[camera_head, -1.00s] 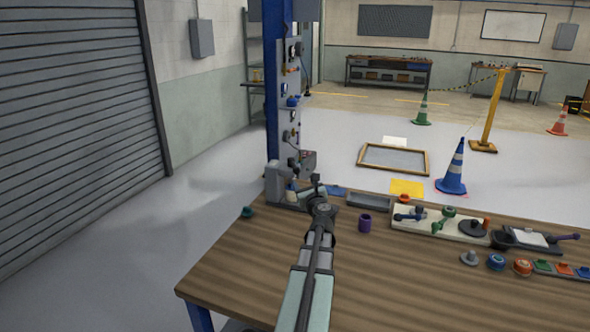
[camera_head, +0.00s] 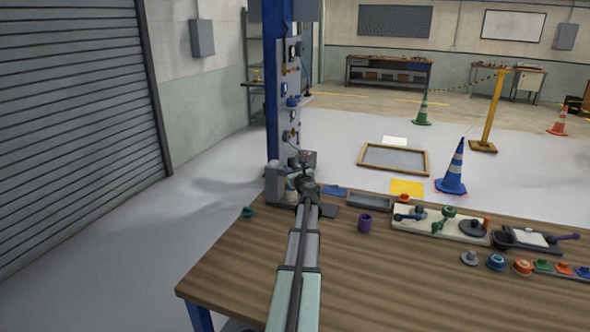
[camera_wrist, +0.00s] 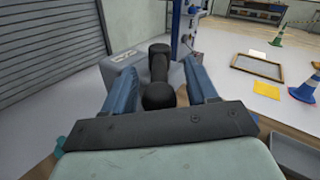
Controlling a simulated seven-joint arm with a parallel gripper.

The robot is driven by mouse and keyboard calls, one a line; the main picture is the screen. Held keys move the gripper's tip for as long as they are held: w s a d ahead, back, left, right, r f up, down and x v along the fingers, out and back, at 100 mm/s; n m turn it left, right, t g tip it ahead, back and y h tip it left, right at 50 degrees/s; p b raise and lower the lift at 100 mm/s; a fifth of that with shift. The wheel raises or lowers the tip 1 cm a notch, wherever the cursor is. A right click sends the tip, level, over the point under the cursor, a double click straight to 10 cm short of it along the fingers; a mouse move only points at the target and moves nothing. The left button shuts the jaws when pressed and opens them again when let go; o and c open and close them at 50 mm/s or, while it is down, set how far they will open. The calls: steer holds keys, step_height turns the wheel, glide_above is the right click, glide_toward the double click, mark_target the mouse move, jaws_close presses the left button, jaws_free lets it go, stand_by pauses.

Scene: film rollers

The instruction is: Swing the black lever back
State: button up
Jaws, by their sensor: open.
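In the wrist view a black lever (camera_wrist: 159,70) with rounded ends stands between the two blue fingers of my gripper (camera_wrist: 159,88). The fingers are apart, one on each side of the lever; I cannot tell whether either touches it. In the head view my gripper (camera_head: 308,184) is at the far left part of the workbench, in front of a grey device (camera_head: 274,182). My arm hides most of the lever there. The grey device's body also shows behind the lever in the wrist view (camera_wrist: 121,68).
A purple cup (camera_head: 365,223) and a grey tray (camera_head: 369,201) stand right of my gripper on the wooden bench (camera_head: 400,290). A pale board (camera_head: 443,229) with several knobs and levers lies further right. A blue post (camera_head: 278,90) rises behind the device. The bench's front middle is clear.

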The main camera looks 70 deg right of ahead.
jaws_close()
stand_by(0.6)
